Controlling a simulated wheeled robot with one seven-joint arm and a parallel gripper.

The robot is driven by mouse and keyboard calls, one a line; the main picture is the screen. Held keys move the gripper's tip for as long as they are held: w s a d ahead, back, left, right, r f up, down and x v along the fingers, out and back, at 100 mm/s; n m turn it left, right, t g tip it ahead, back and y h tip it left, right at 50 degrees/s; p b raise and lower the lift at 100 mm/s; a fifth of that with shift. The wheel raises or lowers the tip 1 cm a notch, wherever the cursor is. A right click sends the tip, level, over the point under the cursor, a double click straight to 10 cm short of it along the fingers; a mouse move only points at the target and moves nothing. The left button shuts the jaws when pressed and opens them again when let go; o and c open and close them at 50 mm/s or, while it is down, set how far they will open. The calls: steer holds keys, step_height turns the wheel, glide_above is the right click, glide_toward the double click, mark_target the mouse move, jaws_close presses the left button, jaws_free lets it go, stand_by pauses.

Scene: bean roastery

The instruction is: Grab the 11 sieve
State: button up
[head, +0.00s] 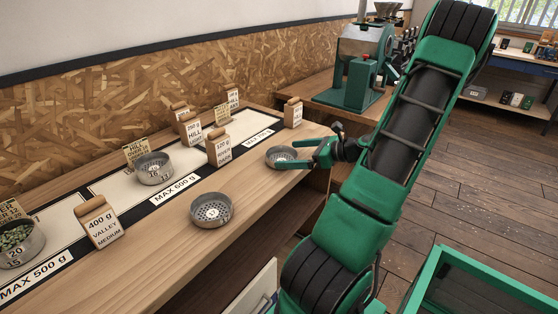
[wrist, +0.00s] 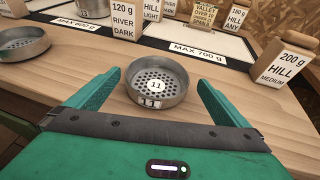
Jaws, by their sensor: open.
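The 11 sieve (wrist: 157,82) is a round grey metal pan with a perforated floor and "11" labels on its floor and front wall. It stands upright on the wooden counter and also shows in the head view (head: 281,157), partly hidden behind my gripper. My gripper (wrist: 153,88) is open, with one green finger to the left and one to the right of the sieve in the wrist view. The fingers look apart from its wall, and nothing is held. In the head view my gripper (head: 311,156) reaches in from the right at the sieve.
Another perforated sieve (head: 211,210) stands nearer on the counter; a stacked one (head: 155,168) sits on the pale boards. Labelled bags, such as the 200 g HILL MEDIUM bag (wrist: 288,62) and the 120 g RIVER DARK bag (wrist: 126,20), stand behind. A green machine (head: 361,65) is farther back.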

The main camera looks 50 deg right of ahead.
mark_target(269, 155)
steer(key=shift+x, duration=2.2)
steer(key=shift+a, duration=0.2)
steer(key=c, duration=1)
steer(key=shift+s, duration=0.1)
steer(key=shift+r, duration=0.2)
